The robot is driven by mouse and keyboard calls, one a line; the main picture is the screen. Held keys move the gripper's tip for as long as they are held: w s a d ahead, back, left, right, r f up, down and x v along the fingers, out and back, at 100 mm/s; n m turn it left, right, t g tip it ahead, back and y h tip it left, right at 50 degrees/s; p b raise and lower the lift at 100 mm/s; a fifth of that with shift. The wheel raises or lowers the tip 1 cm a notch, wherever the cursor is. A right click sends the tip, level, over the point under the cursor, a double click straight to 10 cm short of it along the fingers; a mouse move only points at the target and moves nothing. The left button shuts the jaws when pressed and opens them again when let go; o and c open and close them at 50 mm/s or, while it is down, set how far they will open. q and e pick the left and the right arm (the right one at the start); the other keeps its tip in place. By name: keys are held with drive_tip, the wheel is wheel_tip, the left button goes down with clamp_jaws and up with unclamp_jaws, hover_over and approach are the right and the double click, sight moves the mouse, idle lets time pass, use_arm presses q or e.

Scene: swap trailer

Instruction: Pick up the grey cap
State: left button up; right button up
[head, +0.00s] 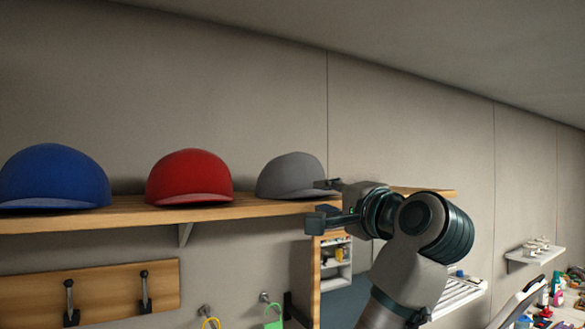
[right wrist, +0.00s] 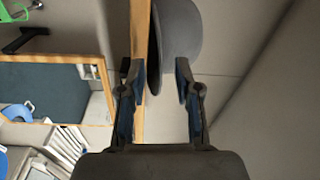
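The grey cap (head: 290,175) sits on the wooden shelf (head: 130,212), right of a red cap and a blue cap. My right gripper (head: 322,202) is open at the right side of the grey cap, one finger above shelf level and one below. In the right wrist view, the grey cap (right wrist: 183,30) lies ahead, with its brim between the two spread fingers (right wrist: 157,67). I cannot tell whether a finger touches it. My left gripper is not in view.
The red cap (head: 189,178) and blue cap (head: 53,178) stand further left on the shelf. Below are a hook board (head: 110,287) and a wood-framed mirror or cabinet (head: 316,280). The wall above the caps is clear.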

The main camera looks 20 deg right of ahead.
drive_tip(key=shift+w, duration=1)
drive_tip(key=shift+s+d, duration=0.15)
drive_tip(key=shift+c, duration=1)
drive_tip(key=shift+d, duration=0.1)
clamp_jaws()
